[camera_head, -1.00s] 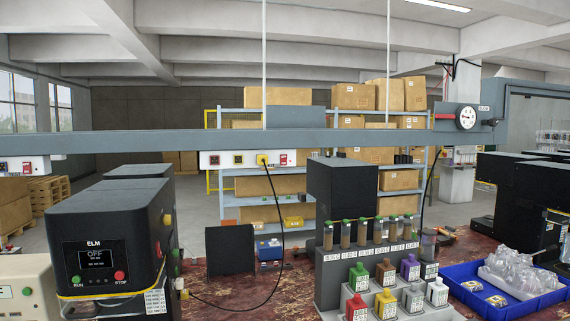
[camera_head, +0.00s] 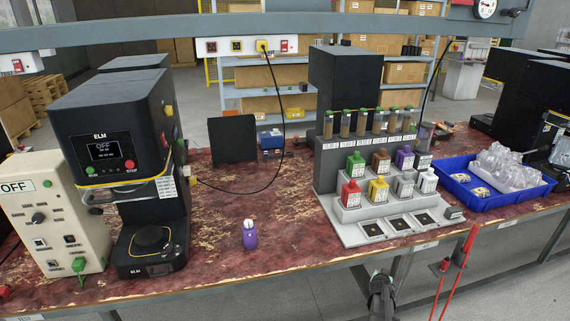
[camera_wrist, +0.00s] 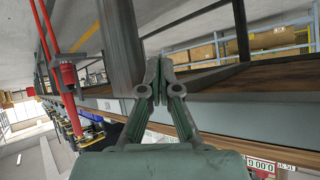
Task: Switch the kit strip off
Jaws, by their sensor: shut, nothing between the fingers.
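A white socket strip (camera_head: 247,46) hangs under the overhead grey beam, at the upper middle of the head view. It has dark sockets, a yellow plug (camera_head: 262,46) in one socket, and a red switch (camera_head: 285,45) near its right end. The switch's position is too small to tell. A second white strip (camera_head: 18,65) with a red switch shows at the left edge. I cannot read which one is the kit strip. My gripper (camera_head: 381,285) is low in front of the bench, far below the strips. In the wrist view my gripper (camera_wrist: 157,66) is shut and empty.
A black cable (camera_head: 278,150) loops from the plug to the ELM machine (camera_head: 115,140), whose screen reads OFF. A grey bottle rack (camera_head: 330,178), blue tray (camera_head: 470,205) and purple bottle (camera_head: 249,235) stand on the bench (camera_head: 285,262). Red rods (camera_head: 455,265) stand right of my gripper.

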